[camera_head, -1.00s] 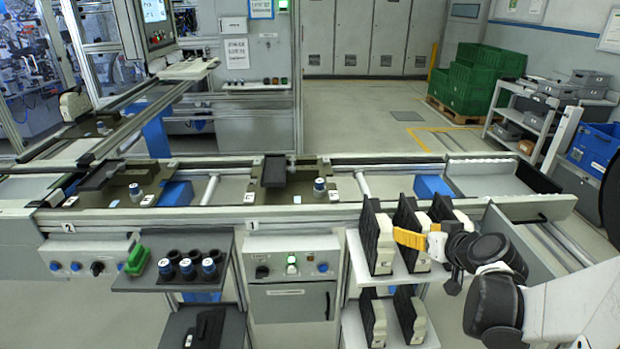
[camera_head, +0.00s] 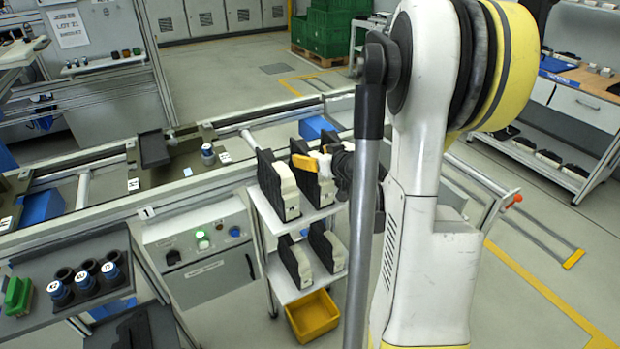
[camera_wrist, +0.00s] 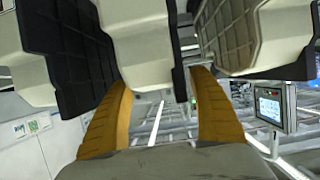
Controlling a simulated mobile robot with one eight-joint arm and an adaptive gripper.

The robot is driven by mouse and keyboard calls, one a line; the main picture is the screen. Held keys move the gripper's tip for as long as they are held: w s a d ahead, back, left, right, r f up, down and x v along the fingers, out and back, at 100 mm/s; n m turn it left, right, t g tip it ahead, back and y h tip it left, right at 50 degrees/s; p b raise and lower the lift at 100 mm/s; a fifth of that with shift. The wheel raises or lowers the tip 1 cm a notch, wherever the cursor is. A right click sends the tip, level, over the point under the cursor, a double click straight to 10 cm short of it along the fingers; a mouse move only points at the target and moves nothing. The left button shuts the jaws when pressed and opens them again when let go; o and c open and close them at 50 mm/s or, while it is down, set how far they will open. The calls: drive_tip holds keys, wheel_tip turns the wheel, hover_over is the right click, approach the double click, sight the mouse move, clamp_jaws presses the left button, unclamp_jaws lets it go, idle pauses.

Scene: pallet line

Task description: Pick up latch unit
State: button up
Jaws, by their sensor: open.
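Several latch units, upright black-and-cream blocks, stand on a two-level rack. On the top shelf are a left unit (camera_head: 284,190), a middle one (camera_head: 325,186) and one further right, partly hidden by my arm. Two more, one of them a lower unit (camera_head: 297,264), stand on the lower shelf. My gripper (camera_wrist: 160,82) is open, with yellow fingers on either side of the cream end of one unit (camera_wrist: 143,40) in the wrist view. Contact cannot be told. In the head view one yellow finger (camera_head: 304,163) shows at the middle unit; the other is hidden.
Neighbouring units crowd both fingers in the wrist view, a dark-faced one (camera_wrist: 70,45) left and another (camera_wrist: 245,38) right. The conveyor line (camera_head: 180,190) runs behind the rack. A yellow bin (camera_head: 312,318) sits below. A control box (camera_head: 203,247) stands left of the rack.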

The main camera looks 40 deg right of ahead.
drive_tip(key=shift+x, duration=1)
drive_tip(key=shift+s, duration=0.1)
drive_tip(key=shift+c, duration=0.2)
drive_tip(key=c, duration=1.5)
drive_tip(key=shift+r, duration=0.1)
